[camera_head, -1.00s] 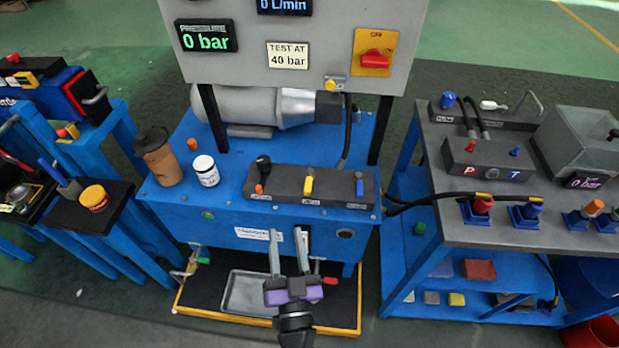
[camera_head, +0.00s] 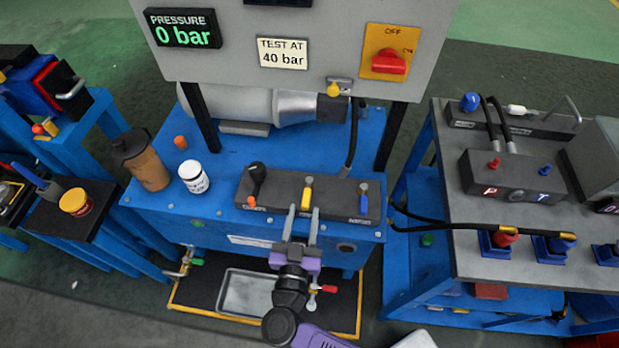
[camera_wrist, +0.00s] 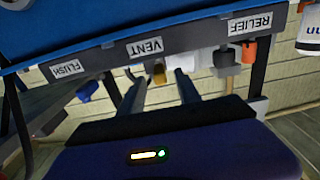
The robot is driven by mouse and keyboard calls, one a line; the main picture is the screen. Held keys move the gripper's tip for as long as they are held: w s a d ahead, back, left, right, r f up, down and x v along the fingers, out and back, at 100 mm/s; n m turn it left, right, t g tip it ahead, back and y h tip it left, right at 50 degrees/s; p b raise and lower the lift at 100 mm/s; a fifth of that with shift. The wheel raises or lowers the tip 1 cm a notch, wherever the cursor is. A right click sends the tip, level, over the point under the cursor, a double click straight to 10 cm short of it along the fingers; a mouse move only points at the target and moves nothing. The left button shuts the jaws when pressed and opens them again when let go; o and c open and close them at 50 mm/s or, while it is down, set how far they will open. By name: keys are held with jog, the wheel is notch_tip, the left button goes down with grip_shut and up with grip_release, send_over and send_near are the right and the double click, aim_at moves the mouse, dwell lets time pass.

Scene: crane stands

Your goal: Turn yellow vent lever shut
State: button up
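The yellow vent lever (camera_head: 306,197) stands on the dark valve block (camera_head: 338,198) at the front of the blue bench, between a black-knobbed lever with an orange end and a blue lever. My gripper (camera_head: 303,212) is open, with its two fingertips at the block's front edge, just below the yellow lever. In the wrist view the yellow lever (camera_wrist: 158,72) shows between the two fingers, under the VENT label (camera_wrist: 145,47). I cannot tell whether a finger touches it.
The blue flush lever (camera_head: 364,197) and the orange relief lever (camera_head: 252,201) stand close on either side. A white jar (camera_head: 193,176) and a brown cup (camera_head: 147,160) stand left on the bench. A metal tray (camera_head: 245,294) lies below. A black hose (camera_head: 353,130) runs behind the block.

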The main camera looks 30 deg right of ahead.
aim_at(308, 190)
jog(key=shift+x, duration=3.9)
grip_shut()
